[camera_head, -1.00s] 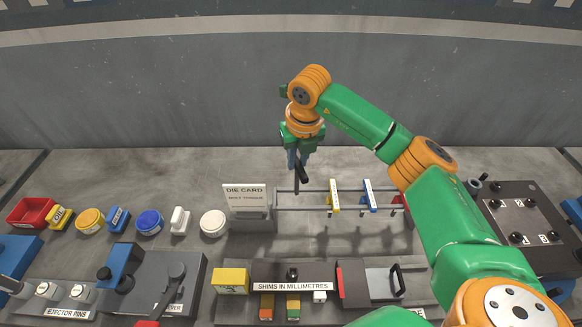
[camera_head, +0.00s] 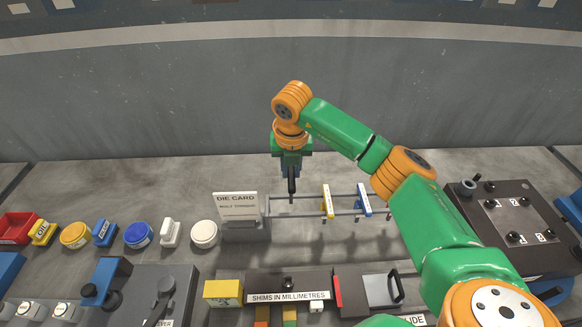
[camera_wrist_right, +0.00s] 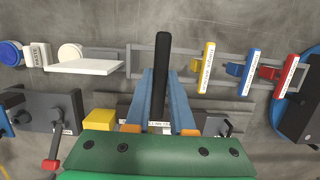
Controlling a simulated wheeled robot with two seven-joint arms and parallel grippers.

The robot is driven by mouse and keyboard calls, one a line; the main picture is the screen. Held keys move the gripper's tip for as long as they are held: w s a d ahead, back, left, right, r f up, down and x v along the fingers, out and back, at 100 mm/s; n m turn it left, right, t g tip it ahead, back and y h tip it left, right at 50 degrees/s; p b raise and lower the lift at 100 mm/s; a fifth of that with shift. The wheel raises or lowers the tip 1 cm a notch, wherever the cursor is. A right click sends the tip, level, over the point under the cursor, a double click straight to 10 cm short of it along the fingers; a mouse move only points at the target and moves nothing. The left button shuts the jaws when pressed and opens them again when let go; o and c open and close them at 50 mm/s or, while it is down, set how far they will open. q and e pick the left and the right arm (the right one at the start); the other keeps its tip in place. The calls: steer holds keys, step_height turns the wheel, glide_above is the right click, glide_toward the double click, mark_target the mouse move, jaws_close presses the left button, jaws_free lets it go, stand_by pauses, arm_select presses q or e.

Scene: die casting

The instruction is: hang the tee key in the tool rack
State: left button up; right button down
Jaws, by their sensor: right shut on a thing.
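My right gripper (camera_head: 291,172) is shut on the tee key (camera_head: 292,186), a dark black bar that hangs down from the jaws above the left part of the rack. In the right wrist view the tee key (camera_wrist_right: 160,75) stands between the two blue fingers (camera_wrist_right: 160,100). The tool rack (camera_head: 309,196) is a grey rail frame. Yellow (camera_head: 327,200) and blue (camera_head: 364,199) tools hang on it, and a red one (camera_wrist_right: 285,72) shows in the right wrist view. Whether the key touches the rails cannot be told. My left gripper is not in view.
A white die card (camera_head: 237,206) stands just left of the rack. A shim holder (camera_head: 265,283) and a yellow block (camera_head: 223,293) lie in front. Several pots and bins line the left. A dark plate with knobs (camera_head: 512,215) is at the right. Bench behind the rack is clear.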

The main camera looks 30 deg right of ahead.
mark_target(291, 203)
steer(key=shift+s+a+f+b+x, duration=0.15)
steer(key=shift+s+b+x, duration=0.2)
steer(key=shift+b+x, duration=1.2)
steer(key=shift+s+a+b+x, duration=0.15)
steer(key=shift+s+b+x, duration=0.15)
steer(key=shift+b+x, duration=1.25)
steer(key=shift+s+a+f+b+x, duration=0.25)
steer(key=shift+b+x, duration=0.65)
steer(key=shift+x, duration=1.25)
steer(key=shift+s, duration=0.1)
steer(key=c, duration=0.7)
jaws_free()
